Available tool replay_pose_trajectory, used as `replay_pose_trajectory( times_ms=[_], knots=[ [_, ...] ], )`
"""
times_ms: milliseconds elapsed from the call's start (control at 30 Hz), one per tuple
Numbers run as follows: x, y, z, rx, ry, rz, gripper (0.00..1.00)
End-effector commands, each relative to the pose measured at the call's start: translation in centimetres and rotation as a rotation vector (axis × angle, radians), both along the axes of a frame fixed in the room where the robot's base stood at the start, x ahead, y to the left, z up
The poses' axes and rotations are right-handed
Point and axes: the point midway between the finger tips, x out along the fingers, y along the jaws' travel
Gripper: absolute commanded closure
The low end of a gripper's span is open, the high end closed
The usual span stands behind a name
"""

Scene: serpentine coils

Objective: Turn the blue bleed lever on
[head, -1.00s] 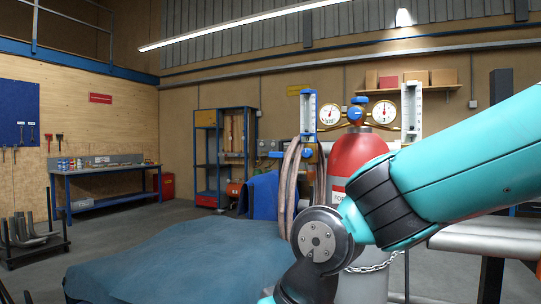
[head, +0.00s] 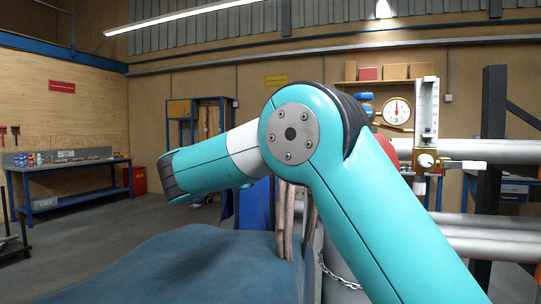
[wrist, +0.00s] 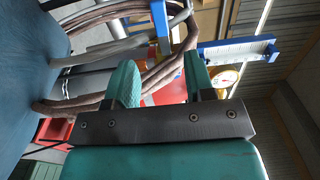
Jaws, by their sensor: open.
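My gripper (wrist: 160,68) shows only in the wrist view. Its two teal fingers are apart with nothing held between them. Just beyond the fingers, a blue bar (wrist: 160,20) stands near brown hoses (wrist: 180,50); it may be the bleed lever, but I cannot be sure. A flow tube with blue end blocks (wrist: 237,50) lies to the right of it in this turned view. In the head view my arm covers the area of the lever, and only the right flow tube (head: 427,108) and a gauge (head: 397,111) show clearly.
A red cylinder (head: 405,150) is mostly behind my arm. A chain (head: 338,272) hangs below it. Thick grey pipes (head: 480,150) run on the right. A blue-green cover (head: 190,268) fills the lower foreground. Open floor (head: 90,240) lies on the left, before a workbench (head: 60,170).

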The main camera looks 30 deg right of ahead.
Motion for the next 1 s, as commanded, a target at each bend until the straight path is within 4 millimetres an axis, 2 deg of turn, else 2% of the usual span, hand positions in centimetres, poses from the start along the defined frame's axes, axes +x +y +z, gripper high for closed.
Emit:
replay_pose_trajectory(
  times_ms=[33, 500, 733, 1000],
  knots=[
    [0.7, -1.0, 0.5, -0.001, 0.002, -0.005, 0.51],
    [7.0, -9.5, 0.5, 0.001, 0.003, -0.006, 0.51],
    [8.5, -11.4, 0.2, 0.001, 0.004, -0.005, 0.51],
    [8.8, -11.6, 0.0, 0.000, 0.003, -0.003, 0.51]
  ],
)
